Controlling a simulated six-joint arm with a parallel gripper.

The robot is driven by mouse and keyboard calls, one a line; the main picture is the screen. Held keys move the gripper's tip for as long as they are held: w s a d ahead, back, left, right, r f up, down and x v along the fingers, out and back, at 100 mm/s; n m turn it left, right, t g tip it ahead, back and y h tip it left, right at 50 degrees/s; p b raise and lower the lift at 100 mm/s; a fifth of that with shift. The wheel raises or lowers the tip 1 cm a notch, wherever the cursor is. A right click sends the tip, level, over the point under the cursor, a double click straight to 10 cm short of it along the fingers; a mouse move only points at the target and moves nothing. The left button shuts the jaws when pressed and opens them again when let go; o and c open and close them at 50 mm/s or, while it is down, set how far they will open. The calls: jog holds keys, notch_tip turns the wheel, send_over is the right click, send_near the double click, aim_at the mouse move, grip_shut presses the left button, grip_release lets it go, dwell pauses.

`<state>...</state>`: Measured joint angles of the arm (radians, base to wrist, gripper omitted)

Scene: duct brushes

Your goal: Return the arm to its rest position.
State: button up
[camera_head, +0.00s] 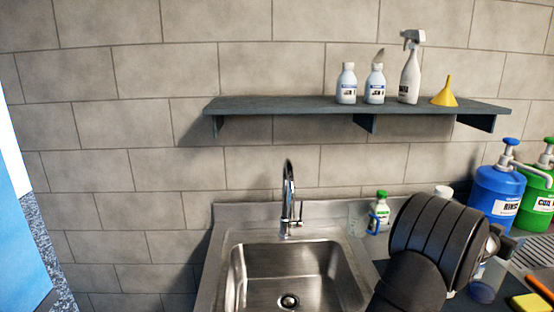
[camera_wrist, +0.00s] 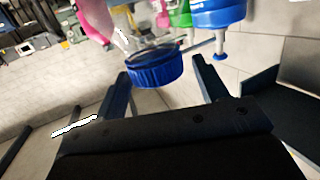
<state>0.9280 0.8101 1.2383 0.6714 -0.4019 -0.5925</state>
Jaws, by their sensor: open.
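My black arm (camera_head: 430,245) reaches over the counter right of the sink, and its bulk hides most of my gripper in the head view. In the wrist view my gripper (camera_wrist: 160,68) is open, its two dark fingers apart. A clear jar with a ribbed blue lid (camera_wrist: 156,70) shows beyond and between the fingertips. I cannot tell whether the fingers touch it. A bluish clear vessel (camera_head: 484,290) shows beneath the wrist in the head view, partly covered.
A steel sink (camera_head: 295,270) with a tall faucet (camera_head: 289,200) lies left of my arm. Blue (camera_head: 497,195) and green (camera_head: 538,208) pump sprayers stand at right. A small green-capped bottle (camera_head: 380,212) stands behind my arm. A wall shelf (camera_head: 285,107) holds bottles and a yellow funnel (camera_head: 445,95).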

jog(key=shift+f, duration=0.85)
jog(key=v, duration=1.2)
jog(key=x, duration=1.2)
jog(key=shift+w+d+f, duration=0.1)
jog(key=shift+d+f, duration=0.05)
jog(key=shift+f, duration=0.05)
jog(key=r, duration=0.2)
jog(key=s+r, duration=0.1)
jog(key=r, duration=0.2)
jog(key=shift+r, duration=0.2)
jog(key=s+r, duration=0.7)
jog(key=s, duration=0.4)
jog(key=w+a+r+n+t, duration=0.1)
jog(key=w+a+r, duration=0.3)
jog(key=w+a, duration=0.4)
jog(key=w+a+r+n+t+y, duration=0.1)
jog(key=w+a+r, duration=0.4)
jog(key=a, duration=0.7)
jog(key=w+a+r+n+t+y, duration=0.1)
jog(key=w+a+r, duration=0.4)
jog(key=w+a, duration=0.5)
jog(key=shift+w+a+t, duration=0.3)
jog(key=shift+w+a, duration=0.05)
jog(key=shift+a, duration=0.25)
jog(key=shift+d, duration=0.1)
